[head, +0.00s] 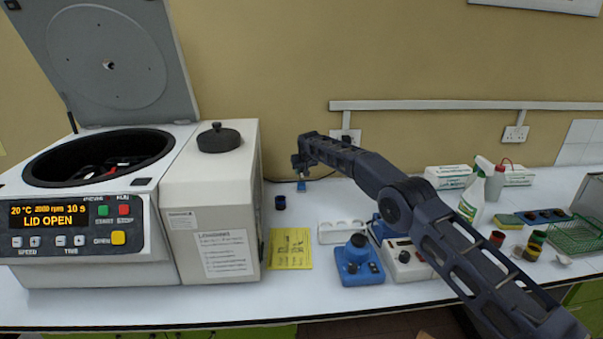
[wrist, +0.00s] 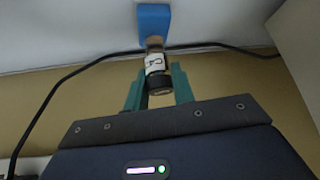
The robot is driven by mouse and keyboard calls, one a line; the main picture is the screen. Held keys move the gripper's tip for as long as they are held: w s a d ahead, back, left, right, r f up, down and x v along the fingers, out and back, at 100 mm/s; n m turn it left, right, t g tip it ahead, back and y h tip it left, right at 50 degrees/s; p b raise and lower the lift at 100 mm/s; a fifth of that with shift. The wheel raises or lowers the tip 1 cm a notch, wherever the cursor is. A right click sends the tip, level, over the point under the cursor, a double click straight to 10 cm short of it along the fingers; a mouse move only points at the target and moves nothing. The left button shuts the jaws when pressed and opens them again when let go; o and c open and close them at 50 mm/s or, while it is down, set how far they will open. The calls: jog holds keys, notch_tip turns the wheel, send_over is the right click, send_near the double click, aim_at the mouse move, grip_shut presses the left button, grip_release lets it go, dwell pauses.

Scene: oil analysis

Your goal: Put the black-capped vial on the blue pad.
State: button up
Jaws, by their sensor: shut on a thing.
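My gripper (head: 299,172) is at the back of the bench, close to the wall. In the wrist view my gripper (wrist: 158,90) has its teal fingers shut on the black-capped vial (wrist: 155,64). The vial is clear with a white marked label, and its black cap is at the fingers. Its far end overlaps the edge of the blue pad (wrist: 154,22) in the picture; I cannot tell whether they touch. In the head view the blue pad (head: 301,187) shows just below the gripper, and the vial is not clearly seen.
A black cable (wrist: 75,72) runs near the pad. The white centrifuge (head: 100,205) stands open at left. Bottles and a green basket (head: 578,236) are at right.

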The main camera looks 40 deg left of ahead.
jog(key=shift+f, duration=0.3)
jog(key=shift+f, duration=0.15)
jog(key=o, duration=1)
jog(key=shift+s+d+r, duration=0.15)
jog(key=shift+r, duration=0.45)
jog(key=v, duration=1.1)
